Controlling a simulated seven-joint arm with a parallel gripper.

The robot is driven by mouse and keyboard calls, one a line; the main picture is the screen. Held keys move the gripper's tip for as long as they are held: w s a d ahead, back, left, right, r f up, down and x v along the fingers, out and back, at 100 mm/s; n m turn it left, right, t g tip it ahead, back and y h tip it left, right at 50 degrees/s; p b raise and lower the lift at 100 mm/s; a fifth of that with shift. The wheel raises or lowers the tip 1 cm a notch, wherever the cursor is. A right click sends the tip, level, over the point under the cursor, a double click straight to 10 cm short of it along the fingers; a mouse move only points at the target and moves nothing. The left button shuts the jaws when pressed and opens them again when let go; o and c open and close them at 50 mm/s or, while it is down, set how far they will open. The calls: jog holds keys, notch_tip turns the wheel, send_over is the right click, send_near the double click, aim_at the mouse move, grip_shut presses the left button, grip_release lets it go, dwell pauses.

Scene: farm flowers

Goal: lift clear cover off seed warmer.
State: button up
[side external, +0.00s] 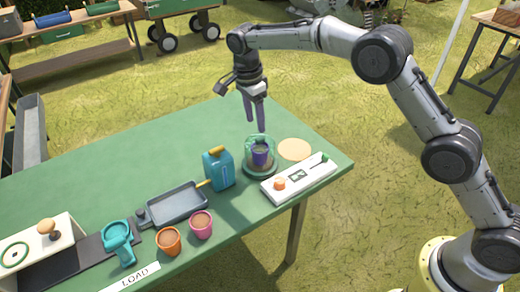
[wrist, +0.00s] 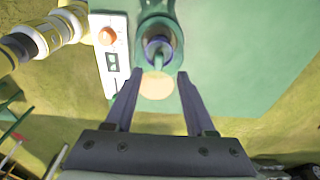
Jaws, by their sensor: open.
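The clear cover (side external: 248,151) is a see-through, green-tinted dome on a round green base near the table's right end. A purple cup (side external: 260,155) shows inside it. The seed warmer's white panel (side external: 318,176), with an orange knob and small display, lies right beside it. My gripper (side external: 255,123) is open and empty, pointing down above the cover. In the wrist view, my open fingers (wrist: 157,78) straddle a cream disc (wrist: 157,86), with the cover (wrist: 148,30) beyond the fingertips. I see no contact with the cover.
A blue jug (side external: 218,170) with a yellow spout stands left of the cover. A grey tray (side external: 176,204), orange pot (side external: 169,241), pink pot (side external: 201,224) and teal tool (side external: 118,241) lie further left. The green table's back half (side external: 140,150) is clear.

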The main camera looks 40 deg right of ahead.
aim_at(260, 138)
jog(key=shift+s+d+f, duration=0.1)
jog(key=shift+d+f, duration=0.15)
jog(key=shift+f, duration=0.8)
jog(key=shift+w+d+f, duration=0.1)
jog(key=shift+d+f, duration=0.1)
jog(key=shift+f, duration=0.85)
jog(key=shift+s+d+f, duration=0.1)
jog(key=shift+d+f, duration=0.15)
jog(key=shift+f, duration=0.8)
grip_shut()
